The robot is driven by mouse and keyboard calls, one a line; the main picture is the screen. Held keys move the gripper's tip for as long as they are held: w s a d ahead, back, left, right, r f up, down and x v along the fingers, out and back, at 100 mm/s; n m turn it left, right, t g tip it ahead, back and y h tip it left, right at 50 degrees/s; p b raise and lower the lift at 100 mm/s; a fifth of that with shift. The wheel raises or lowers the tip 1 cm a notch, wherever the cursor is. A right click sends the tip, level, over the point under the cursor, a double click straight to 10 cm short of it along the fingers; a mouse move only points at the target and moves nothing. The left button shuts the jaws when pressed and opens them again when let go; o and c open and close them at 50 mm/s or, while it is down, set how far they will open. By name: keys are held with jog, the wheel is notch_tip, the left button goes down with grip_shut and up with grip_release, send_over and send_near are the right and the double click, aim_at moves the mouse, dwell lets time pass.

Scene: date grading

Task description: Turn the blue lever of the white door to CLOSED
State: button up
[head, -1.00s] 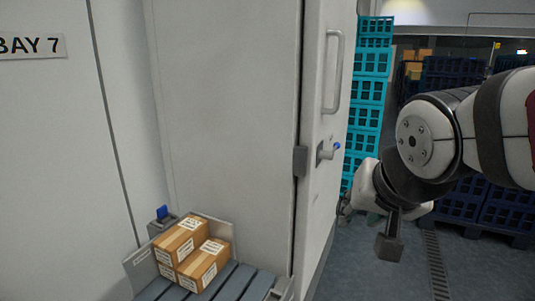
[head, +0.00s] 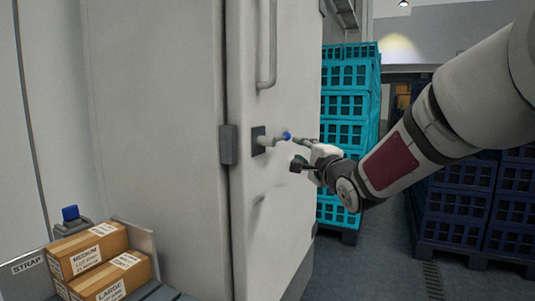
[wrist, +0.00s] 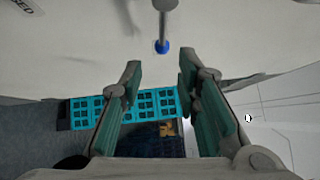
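The white door (head: 270,215) stands at the centre of the head view, with a long vertical handle above its lever. The lever (head: 268,142) is a grey arm on a dark square plate, with a blue knob (head: 287,135) at its end. My gripper (head: 298,152) is just right of the knob, near the door face. In the wrist view the blue knob (wrist: 162,47) lies ahead of the fingers, roughly between their lines. The fingers (wrist: 158,75) are spread apart with nothing between them. Part of a door label shows at the top left corner, reading "SED".
Teal crates (head: 345,110) are stacked behind the door's right edge. Dark blue crates (head: 470,190) stand on the right. Cartons (head: 85,250) sit at the lower left, by a sign reading "STRAP". Floor between the stacks is clear.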

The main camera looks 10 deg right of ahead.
aim_at(286, 138)
jog(key=shift+m+t, duration=0.3)
jog(key=w+b, duration=0.1)
jog(key=w, duration=0.3)
jog(key=w+r+b, duration=0.1)
jog(key=w, duration=0.4)
jog(key=w+a+b, duration=0.1)
jog(key=w, duration=0.4)
jog(key=shift+w+a+r, duration=0.1)
jog(key=shift+r, duration=0.2)
grip_shut()
